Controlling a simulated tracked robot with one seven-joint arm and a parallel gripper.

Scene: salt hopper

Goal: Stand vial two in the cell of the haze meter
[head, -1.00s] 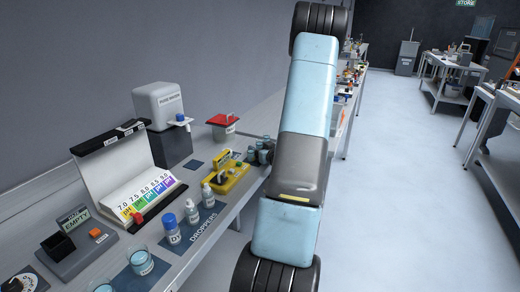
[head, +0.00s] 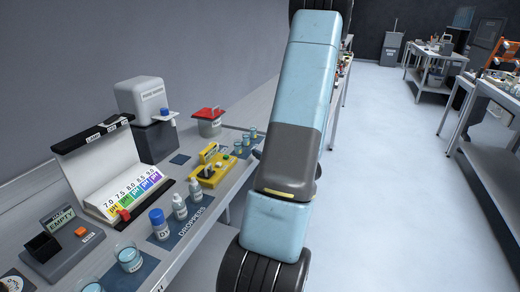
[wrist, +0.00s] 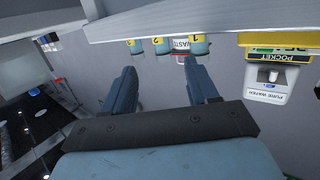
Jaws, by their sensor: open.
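The haze meter (head: 66,250) is a grey box at the lower left of the head view. Its display reads EMPTY, and its black cell block (head: 42,246) stands at its left. Several small vials stand in a row on the bench beyond the yellow instrument in the head view. The wrist view shows them inverted at the top; the middle one seems to be vial two (wrist: 161,46), beside one marked 1 (wrist: 198,44). My gripper (wrist: 161,84) is open and empty, its fingers pointing towards the vials but apart from them. The head view does not show my gripper.
A yellow instrument (head: 212,165), dropper bottles (head: 180,207), a pH colour stand (head: 105,170), a pure water dispenser (head: 145,105) and a red-lidded waste tub (head: 208,125) crowd the bench. Glass beakers (head: 128,258) stand near its front. The floor (head: 385,170) at the right is clear.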

